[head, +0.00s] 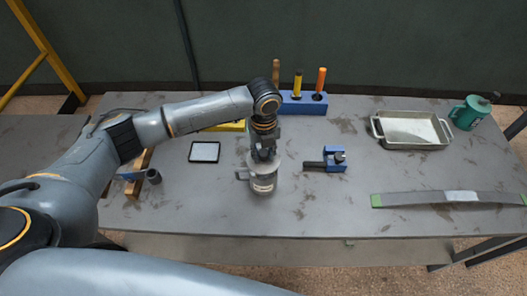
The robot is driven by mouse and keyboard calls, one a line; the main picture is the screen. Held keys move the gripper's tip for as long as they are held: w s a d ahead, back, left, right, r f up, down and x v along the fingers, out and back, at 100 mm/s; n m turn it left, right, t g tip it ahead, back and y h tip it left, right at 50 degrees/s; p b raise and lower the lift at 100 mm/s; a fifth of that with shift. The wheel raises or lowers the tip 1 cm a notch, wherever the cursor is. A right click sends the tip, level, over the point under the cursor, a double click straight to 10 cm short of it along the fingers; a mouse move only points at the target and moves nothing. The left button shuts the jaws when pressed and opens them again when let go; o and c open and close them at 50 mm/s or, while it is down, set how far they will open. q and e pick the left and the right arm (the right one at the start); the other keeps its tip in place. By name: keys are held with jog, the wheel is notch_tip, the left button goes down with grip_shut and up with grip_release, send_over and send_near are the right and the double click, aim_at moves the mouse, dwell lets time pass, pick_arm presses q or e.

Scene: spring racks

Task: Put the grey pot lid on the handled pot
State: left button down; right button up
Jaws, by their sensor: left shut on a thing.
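The handled pot (264,183) stands upright on the grey table near the middle, a small light-grey vessel with a label on its front and a handle (242,175) on its left side. My left gripper (263,156) points down directly above the pot. It is shut on the grey pot lid (264,167), which is mostly hidden beneath the fingers. The lid is at the pot's mouth; I cannot tell whether it touches the rim. My right gripper is not in view.
A blue clamp-like tool (335,158) lies just right of the pot. A dark-framed tablet (205,152) lies to the left. Behind stands a blue block (302,104) with upright handles. A metal tray (410,131), green can (470,112) and curved strip (450,197) are at right. The front middle is clear.

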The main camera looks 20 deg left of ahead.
aim_at(264, 160)
pick_arm(q)
jog(key=shift+f, duration=0.3)
dwell(0.5)
jog(key=shift+f, duration=0.2)
dwell(0.4)
jog(key=shift+f, duration=0.15)
jog(key=shift+f, duration=0.35)
jog(key=shift+f, duration=0.1)
jog(key=shift+f, duration=0.2)
dwell(0.3)
jog(key=shift+f, duration=0.45)
jog(key=shift+f, duration=0.25)
dwell(0.5)
